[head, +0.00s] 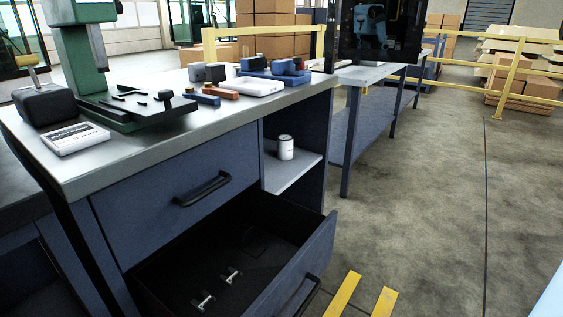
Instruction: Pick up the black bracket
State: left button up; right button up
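I cannot tell for sure which thing is the black bracket. Small black parts (165,97) lie on the dark green base of the press (108,112) on the bench. A faint dark shape (255,242) shows at the back of the open lower drawer (318,262), too dark to make out. Two small shiny metal pieces, one nearer (204,302) and one farther (231,276), lie on the drawer floor. Neither of my grippers is in view.
The workbench top (140,158) holds a white device (76,138), a black block (44,104) and several small parts at the back. A white can (286,147) stands on the side shelf. The shut upper drawer has a black handle (203,189). Concrete floor (430,190) is open at right.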

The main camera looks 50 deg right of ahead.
aim_at(251, 245)
jog(key=z, duration=1.5)
jog(key=i+l+z, duration=0.1)
jog(key=i+z, duration=0.35)
jog(key=l, duration=0.95)
jog(key=i+j, duration=0.1)
jog(key=j, duration=0.35)
jog(key=j+z, duration=0.1)
jog(key=j, duration=0.3)
jog(key=i, duration=0.05)
